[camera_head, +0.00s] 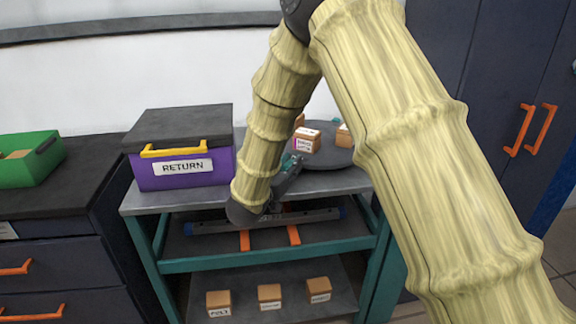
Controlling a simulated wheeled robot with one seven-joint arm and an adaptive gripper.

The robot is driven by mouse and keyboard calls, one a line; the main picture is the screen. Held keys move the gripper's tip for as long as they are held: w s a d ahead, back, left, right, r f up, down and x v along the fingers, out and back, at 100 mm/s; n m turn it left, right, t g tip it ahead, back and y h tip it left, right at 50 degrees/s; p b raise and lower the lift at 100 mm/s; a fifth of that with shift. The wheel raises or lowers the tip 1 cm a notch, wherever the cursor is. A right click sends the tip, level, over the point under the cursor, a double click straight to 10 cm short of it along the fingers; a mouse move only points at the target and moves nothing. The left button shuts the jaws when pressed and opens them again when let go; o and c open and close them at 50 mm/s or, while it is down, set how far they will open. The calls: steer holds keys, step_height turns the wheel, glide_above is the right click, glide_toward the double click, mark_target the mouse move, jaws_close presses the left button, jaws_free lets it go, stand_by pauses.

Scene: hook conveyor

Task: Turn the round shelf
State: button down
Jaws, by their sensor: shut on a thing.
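The round shelf (334,157) is a dark grey disc on the top of a teal-framed cart. My arm hides part of it. A small brown box with a white and pink label (306,141) stands on it toward the left. Another brown box (343,136) is at its back right, partly hidden by my arm. My gripper (292,164) is at the left front edge of the round shelf, just below the labelled box. It is shut on the round shelf's edge, though the exact contact is small and partly hidden.
A purple RETURN box (185,170) with a dark lid and yellow handle stands left on the cart top (145,202). Several small brown boxes sit on the bottom shelf (245,297). A green bin (28,163) is on the left cabinet. A dark cabinet (480,70) stands right.

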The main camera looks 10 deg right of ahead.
steer(key=c, duration=1.2)
jaws_free()
steer(key=shift+o, duration=0.2)
steer(key=v, duration=1.2)
